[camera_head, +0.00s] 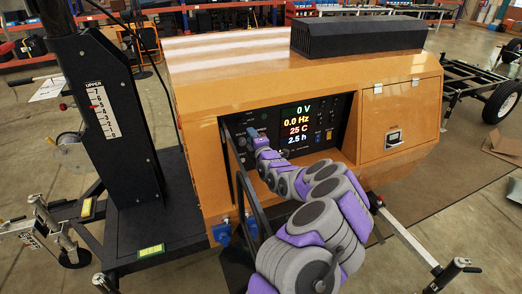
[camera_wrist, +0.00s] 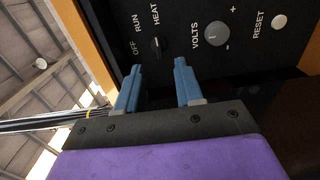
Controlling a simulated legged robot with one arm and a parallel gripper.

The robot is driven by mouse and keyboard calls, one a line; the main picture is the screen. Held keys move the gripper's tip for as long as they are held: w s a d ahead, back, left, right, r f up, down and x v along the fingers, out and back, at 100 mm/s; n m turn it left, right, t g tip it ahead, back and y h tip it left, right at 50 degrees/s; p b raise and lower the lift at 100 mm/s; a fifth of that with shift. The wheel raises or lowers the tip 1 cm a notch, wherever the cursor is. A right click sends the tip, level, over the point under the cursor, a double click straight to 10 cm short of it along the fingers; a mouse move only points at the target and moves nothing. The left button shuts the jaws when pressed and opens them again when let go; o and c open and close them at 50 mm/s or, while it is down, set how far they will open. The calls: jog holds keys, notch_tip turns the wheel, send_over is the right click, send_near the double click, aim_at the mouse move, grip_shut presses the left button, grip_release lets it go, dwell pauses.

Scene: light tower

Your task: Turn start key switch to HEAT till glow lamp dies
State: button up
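The start key switch (camera_wrist: 156,46) is a small dark knob on the black control panel in the wrist view, with the labels OFF, RUN and HEAT around it. Its exact setting is hard to tell. My gripper (camera_wrist: 158,68) has its two blue fingers apart, with nothing between them. The fingertips are just short of the switch, which lines up with the gap. In the head view my gripper (camera_head: 256,136) is at the left part of the control panel (camera_head: 341,110) and hides the switch. I cannot pick out the glow lamp.
A VOLTS knob (camera_wrist: 216,33) and a RESET button (camera_wrist: 279,21) are right of the switch in the wrist view. The display (camera_head: 297,123) reads 0 V, 0.0 Hz, 25 C, 2.5 h. A dark open door frame (camera_head: 247,180) stands close beside my arm. The black mast (camera_head: 100,110) is at left.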

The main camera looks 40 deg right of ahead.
jog(key=p+v, duration=0.2)
jog(key=v, duration=0.7)
jog(key=shift+f, duration=0.1)
dwell(0.6)
